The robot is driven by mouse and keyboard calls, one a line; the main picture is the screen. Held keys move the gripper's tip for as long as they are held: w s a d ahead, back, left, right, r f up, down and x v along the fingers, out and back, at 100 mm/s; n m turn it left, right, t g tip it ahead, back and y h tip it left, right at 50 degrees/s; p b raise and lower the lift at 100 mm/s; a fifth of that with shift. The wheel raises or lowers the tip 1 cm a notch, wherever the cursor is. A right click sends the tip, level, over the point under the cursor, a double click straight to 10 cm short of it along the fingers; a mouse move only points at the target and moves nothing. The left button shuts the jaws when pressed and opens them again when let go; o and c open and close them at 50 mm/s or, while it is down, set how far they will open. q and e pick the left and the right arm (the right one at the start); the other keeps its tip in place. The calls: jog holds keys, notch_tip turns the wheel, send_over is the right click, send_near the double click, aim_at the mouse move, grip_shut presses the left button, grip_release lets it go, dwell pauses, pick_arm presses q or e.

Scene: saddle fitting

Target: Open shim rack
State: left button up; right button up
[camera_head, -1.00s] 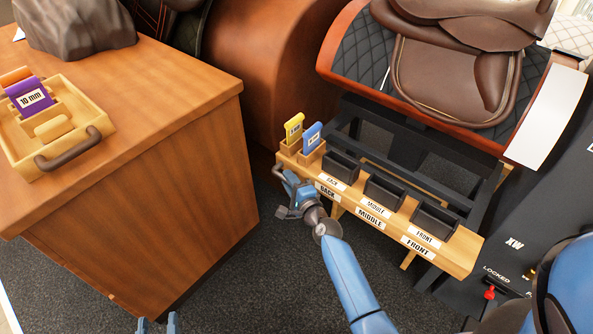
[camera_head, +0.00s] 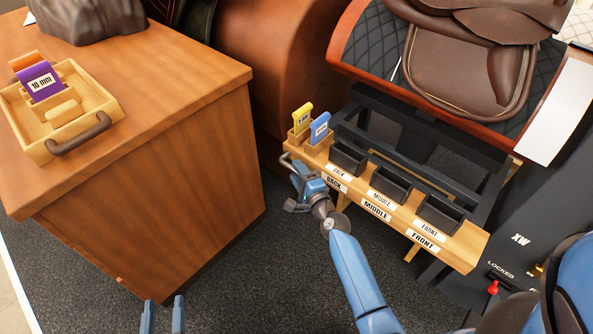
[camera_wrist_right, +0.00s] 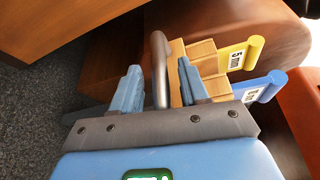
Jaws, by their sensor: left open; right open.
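The shim rack (camera_head: 312,143) is a wooden holder at the left end of the wooden rail in the head view, with a yellow shim (camera_head: 302,117) and a blue shim (camera_head: 319,128) standing in it. A grey metal bar handle (camera_head: 287,160) sticks out on its near left side. My right gripper (camera_head: 298,170) is at that handle. In the right wrist view, the handle (camera_wrist_right: 160,65) stands between the open fingers (camera_wrist_right: 158,80), with a gap visible on both sides. My left gripper (camera_head: 163,312) is open and empty at the bottom edge of the head view.
A wooden desk (camera_head: 150,170) on the left bears a tray (camera_head: 60,150) with a dark handle and a purple 10 mm shim. Three black bins (camera_head: 390,183) line the rail (camera_head: 400,222) under the brown saddle (camera_head: 465,70). Carpet (camera_head: 240,270) lies open between desk and rail.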

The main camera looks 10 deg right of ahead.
jog(key=v, duration=0.9)
jog(key=shift+s, duration=0.3)
jog(key=shift+d, duration=0.15)
jog(key=s+d+r+n+t+h, duration=0.2)
jog(key=s+d+r+n+h, duration=0.3)
jog(key=n, duration=0.3)
jog(key=s+d+r+n, duration=0.15)
jog(key=s+n, duration=0.75)
jog(key=s, duration=1.2)
notch_tip(320, 180, up, 33)
jog(key=p, duration=3.3)
jog(key=shift+w+d+g, duration=0.15)
jog(key=shift+d+g, duration=0.1)
jog(key=shift+g, duration=0.05)
